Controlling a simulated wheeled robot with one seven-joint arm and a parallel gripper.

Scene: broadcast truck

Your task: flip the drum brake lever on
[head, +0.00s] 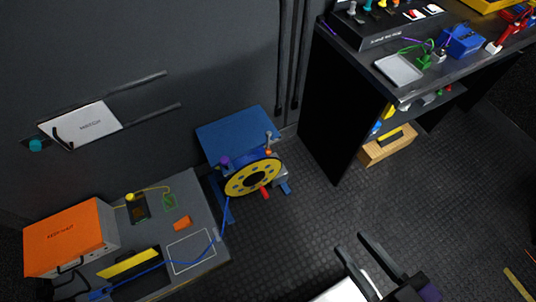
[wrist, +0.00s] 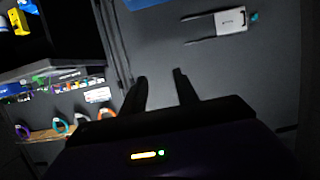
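A cable drum (head: 239,184) with a yellow flange and blue frame stands on the floor against the back wall in the head view. A red handle (head: 264,192) sticks out at its lower front. A small upright grey part with an orange piece (head: 268,143) stands at its upper right, and a purple knob (head: 225,162) sits at its left. I cannot tell which of these is the brake lever or how it is set. My gripper (head: 350,243) is open and empty, right of and nearer than the drum, apart from it. In the wrist view my gripper (wrist: 160,76) faces the wall; the drum is not visible there.
A grey bench (head: 205,267) with an orange case (head: 70,238) stands left of the drum. A black shelf unit (head: 335,110) with devices stands to the right. A white panel with rails (head: 85,125) is on the wall. The floor (head: 310,215) between drum and gripper is clear.

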